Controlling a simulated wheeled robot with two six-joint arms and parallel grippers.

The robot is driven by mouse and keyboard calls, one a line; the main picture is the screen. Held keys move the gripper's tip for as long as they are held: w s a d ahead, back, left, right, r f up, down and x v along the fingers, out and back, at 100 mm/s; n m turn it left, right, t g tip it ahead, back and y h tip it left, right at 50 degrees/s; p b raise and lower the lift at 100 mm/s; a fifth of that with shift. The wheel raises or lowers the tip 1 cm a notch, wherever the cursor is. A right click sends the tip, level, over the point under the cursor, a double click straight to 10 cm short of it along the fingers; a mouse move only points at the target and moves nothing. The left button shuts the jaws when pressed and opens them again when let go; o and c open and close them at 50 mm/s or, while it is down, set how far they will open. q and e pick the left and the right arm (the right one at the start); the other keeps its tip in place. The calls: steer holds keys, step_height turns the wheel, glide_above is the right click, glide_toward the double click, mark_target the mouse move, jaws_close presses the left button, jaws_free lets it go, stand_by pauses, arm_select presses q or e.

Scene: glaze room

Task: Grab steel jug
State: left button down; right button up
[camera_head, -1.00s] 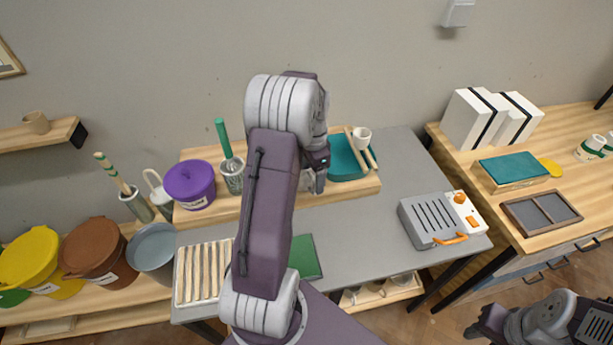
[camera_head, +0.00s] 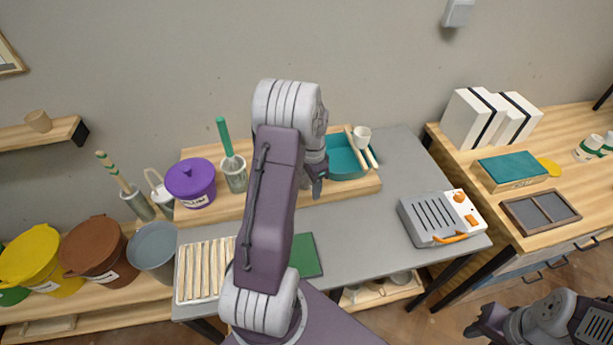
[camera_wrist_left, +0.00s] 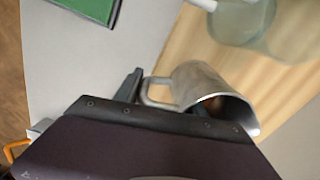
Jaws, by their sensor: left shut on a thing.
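The steel jug (camera_wrist_left: 208,88) shows in the left wrist view, a metal vessel lying across the picture with its mouth toward the lower right and its loop handle toward the left. My left gripper (camera_head: 316,187) is over the wooden riser in the head view. In the wrist view its dark finger is at the jug's handle, and the gripper is shut on the jug there. Most of the jaws is hidden by the wrist housing. In the head view my arm hides the jug. My right gripper (camera_head: 485,325) is at the lower right, far from the jug; its jaws are unclear.
The riser (camera_head: 348,190) also bears a purple lidded tub (camera_head: 191,183), a glass jar (camera_head: 235,178) with a green-handled tool and a teal tray (camera_head: 342,160). A grey heater-like box (camera_head: 425,220) stands at the right of the table.

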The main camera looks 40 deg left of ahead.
arm_select(q)
steer(key=shift+r, duration=0.15)
steer(key=shift+w+r, duration=0.1)
steer(key=shift+r, duration=0.35)
step_height(320, 180, up, 3)
steer(key=shift+f, duration=0.1)
steer(key=s+d+r, duration=0.7)
steer(key=d, duration=0.2)
steer(key=shift+s, duration=0.25)
stand_by(2.7)
